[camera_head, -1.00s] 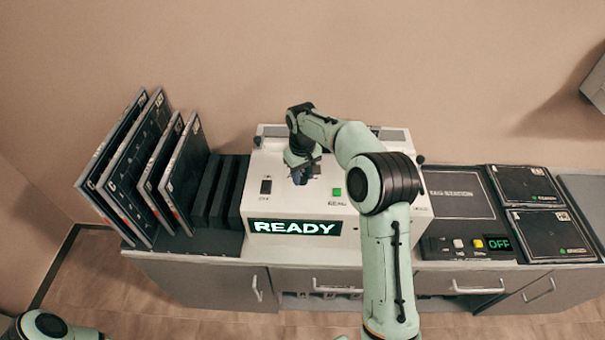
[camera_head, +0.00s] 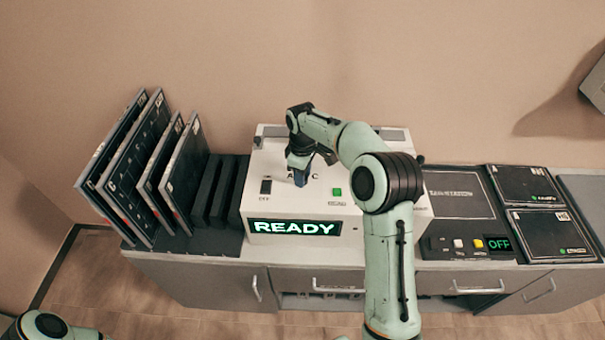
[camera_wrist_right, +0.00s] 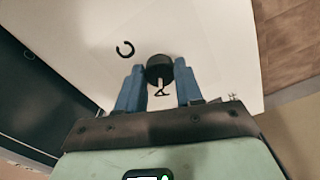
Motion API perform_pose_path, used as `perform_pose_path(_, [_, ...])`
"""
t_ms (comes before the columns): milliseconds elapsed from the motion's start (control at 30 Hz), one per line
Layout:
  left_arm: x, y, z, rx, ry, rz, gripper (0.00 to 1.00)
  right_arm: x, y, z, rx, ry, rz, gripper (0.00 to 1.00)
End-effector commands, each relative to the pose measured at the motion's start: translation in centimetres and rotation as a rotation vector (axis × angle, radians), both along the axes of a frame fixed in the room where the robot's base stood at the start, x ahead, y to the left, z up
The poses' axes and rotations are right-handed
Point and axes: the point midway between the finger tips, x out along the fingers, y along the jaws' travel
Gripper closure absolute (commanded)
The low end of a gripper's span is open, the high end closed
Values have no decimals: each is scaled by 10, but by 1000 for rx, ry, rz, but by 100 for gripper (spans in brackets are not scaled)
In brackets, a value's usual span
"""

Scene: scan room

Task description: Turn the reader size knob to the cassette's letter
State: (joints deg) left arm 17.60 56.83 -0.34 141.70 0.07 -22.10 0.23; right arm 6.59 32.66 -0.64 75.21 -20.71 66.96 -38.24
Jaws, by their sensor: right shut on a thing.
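The white reader (camera_head: 390,225) stands mid-counter, its green screen (camera_head: 294,228) showing READY. My right gripper (camera_head: 300,180) points down at its top panel, beside the printed letters A and C. In the right wrist view, the blue fingers of my right gripper (camera_wrist_right: 160,75) are shut on the black size knob (camera_wrist_right: 160,66). A light mark on the knob is on the side towards a letter that looks like A (camera_wrist_right: 162,92). My left gripper is out of view. I cannot tell which cassette is meant.
Several dark cassettes (camera_head: 130,170) lean in the rack on the left, beside empty black slots (camera_head: 216,190). A green button (camera_head: 337,191) and a dark switch (camera_head: 265,187) flank the knob area. On the right are a station panel (camera_head: 459,195) reading OFF and two dark plates (camera_head: 548,235).

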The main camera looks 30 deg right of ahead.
Motion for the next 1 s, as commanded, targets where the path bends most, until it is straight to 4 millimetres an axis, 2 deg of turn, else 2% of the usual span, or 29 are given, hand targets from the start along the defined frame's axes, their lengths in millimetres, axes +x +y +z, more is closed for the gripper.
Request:
perform_pose_path(433, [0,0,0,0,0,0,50,1,0,1,0,-3,12,95])
perform_pose_path(467, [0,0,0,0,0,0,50,1,0,1,0,-3,12,61])
perform_pose_path(533, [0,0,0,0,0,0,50,1,0,1,0,-3,12,39])
perform_pose_path(867, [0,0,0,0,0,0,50,0,0,2,0,-1,11,39])
perform_pose_path(1000, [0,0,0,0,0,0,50,1,0,16,-1,-6,10,39])
